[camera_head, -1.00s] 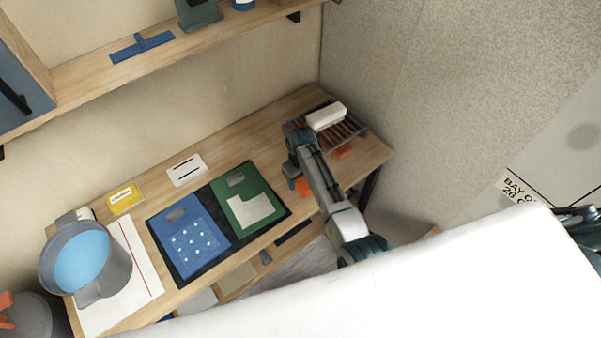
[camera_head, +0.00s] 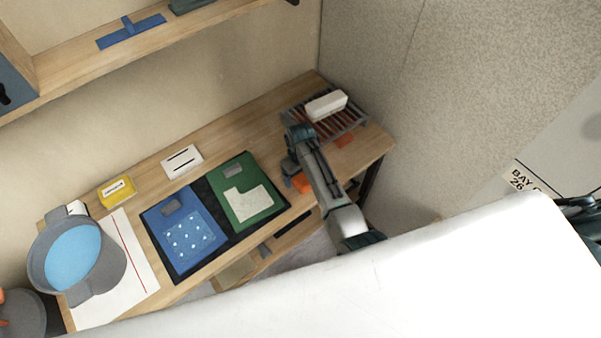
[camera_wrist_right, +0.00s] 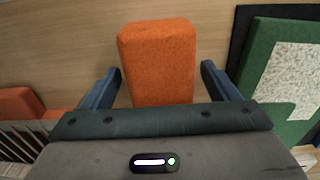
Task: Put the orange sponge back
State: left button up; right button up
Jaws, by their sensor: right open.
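The orange sponge (camera_wrist_right: 158,58) is a block with rounded edges, lying on the wooden table. In the right wrist view it sits between the two fingers of my right gripper (camera_wrist_right: 160,88). The fingers are spread, with a small gap visible on each side. In the head view my right gripper (camera_head: 291,165) is low over the table's right part, and only a bit of the sponge (camera_head: 302,182) shows beside it. A slatted rack (camera_head: 350,123) stands behind to the right, with a white block (camera_head: 326,105) on top.
A flat orange piece (camera_head: 345,140) lies by the rack. A green board (camera_head: 232,203) and a blue board (camera_head: 172,252) lie on a dark mat left of the gripper. A yellow block (camera_head: 117,191), a white card (camera_head: 181,161) and a grey bucket (camera_head: 112,262) stand farther left.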

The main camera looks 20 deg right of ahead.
jog(key=shift+f+b, duration=0.1)
jog(key=shift+b, duration=0.2)
jog(key=r+b, duration=0.2)
jog(key=r, duration=0.1)
jog(key=r+b, duration=0.1)
jog(key=shift+w+a+r, duration=0.15)
jog(key=shift+w+r, duration=0.05)
jog(key=shift+w, duration=0.1)
notch_tip(320, 180, up, 6)
jog(key=shift+f+b, duration=0.1)
jog(key=shift+b, duration=0.3)
pick_arm(q)
jog(key=f, duration=0.4)
jog(key=shift+w+f, duration=0.25)
jog(key=shift+w, duration=0.15)
pick_arm(e)
jog(key=shift+s+r, duration=0.1)
jog(key=shift+r, duration=0.3)
